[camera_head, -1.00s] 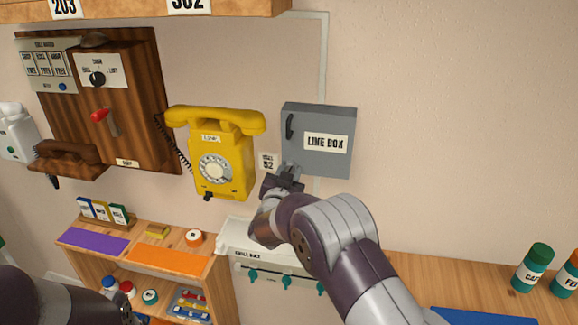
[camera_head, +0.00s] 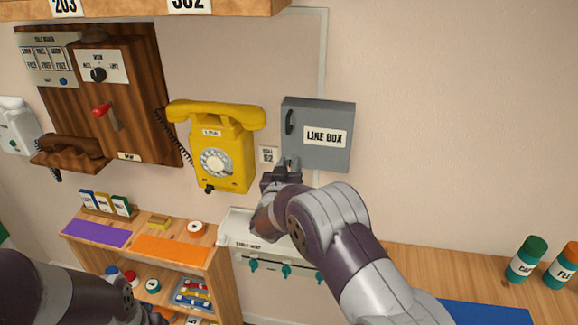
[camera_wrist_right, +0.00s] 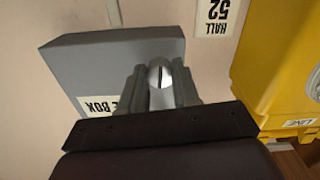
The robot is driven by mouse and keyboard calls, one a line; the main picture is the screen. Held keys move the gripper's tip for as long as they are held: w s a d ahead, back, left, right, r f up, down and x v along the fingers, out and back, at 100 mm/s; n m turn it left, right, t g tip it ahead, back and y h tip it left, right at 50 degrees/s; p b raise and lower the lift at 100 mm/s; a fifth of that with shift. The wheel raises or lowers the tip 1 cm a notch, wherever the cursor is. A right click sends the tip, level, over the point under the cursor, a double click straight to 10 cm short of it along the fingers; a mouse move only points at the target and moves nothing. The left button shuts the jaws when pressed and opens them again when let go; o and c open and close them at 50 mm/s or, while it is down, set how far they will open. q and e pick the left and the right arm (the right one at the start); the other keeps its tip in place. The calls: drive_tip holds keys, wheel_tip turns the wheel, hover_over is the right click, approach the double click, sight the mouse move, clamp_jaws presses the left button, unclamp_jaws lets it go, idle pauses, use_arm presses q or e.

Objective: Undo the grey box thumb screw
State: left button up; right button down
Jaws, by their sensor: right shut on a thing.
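The grey line box (camera_head: 317,152) hangs on the wall right of the yellow phone, with its door shut and a black handle on its left side. In the right wrist view the box (camera_wrist_right: 90,62) fills the upper left. My right gripper (camera_head: 283,172) is at the box's lower left corner. In the right wrist view its two fingers (camera_wrist_right: 160,84) are shut on the silvery thumb screw (camera_wrist_right: 160,76), whose slotted head shows between them. In the head view the screw is mostly hidden by the gripper. My left arm shows at the lower left; its gripper (camera_head: 155,316) is barely visible at the bottom edge.
The yellow dial phone (camera_head: 212,145) hangs close to the left of my right gripper. A white unit with green knobs (camera_head: 248,228) stands below it. A wooden shelf (camera_head: 195,262) with small items is at lower left. The wall right of the box is clear.

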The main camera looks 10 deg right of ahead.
drive_tip(key=shift+f, duration=0.1)
drive_tip(key=c, duration=0.8)
unclamp_jaws()
drive_tip(key=b+v, duration=0.2)
drive_tip(key=v, duration=1)
drive_tip(key=shift+s, duration=0.3)
drive_tip(key=shift+a, duration=0.15)
